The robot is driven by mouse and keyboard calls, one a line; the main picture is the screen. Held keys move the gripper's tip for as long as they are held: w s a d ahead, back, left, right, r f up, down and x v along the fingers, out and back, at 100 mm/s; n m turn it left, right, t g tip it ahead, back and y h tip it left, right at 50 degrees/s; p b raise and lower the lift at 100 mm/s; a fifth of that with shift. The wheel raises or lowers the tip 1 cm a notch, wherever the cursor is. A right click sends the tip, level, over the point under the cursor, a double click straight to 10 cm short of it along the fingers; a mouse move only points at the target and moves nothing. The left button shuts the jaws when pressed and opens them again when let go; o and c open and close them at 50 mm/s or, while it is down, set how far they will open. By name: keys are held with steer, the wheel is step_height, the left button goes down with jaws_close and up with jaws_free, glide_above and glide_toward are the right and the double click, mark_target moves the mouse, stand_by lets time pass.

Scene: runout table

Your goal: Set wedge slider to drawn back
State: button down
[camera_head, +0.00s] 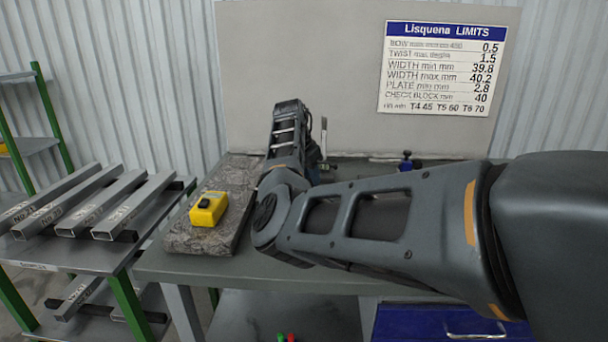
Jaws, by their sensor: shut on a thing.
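My arm reaches in from the right across the bench, bends at an elbow joint and runs away toward the back panel. My gripper's jaws are hidden behind my own arm links, so what they hold does not show. I cannot make out the wedge slider; the spot beyond my forearm is covered. A slim grey upright piece (324,137) stands just right of my far arm link. Low beside it is a small blue part (322,158), mostly covered; I cannot tell what it belongs to.
A yellow device (208,209) sits on a grey stone slab (190,235) at the bench's left. A dark blue knobbed part (406,161) stands at the back right. A rack with several metal bars (100,205) is at left. A limits sign (443,68) hangs on the back panel.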

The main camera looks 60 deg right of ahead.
steer(key=shift+s+d, duration=0.15)
steer(key=shift+s, duration=0.05)
steer(key=c, duration=0.8)
jaws_free()
steer(key=shift+r, duration=0.15)
steer(key=b+v, duration=0.1)
steer(key=v, duration=0.6)
steer(key=shift+a+r, duration=0.25)
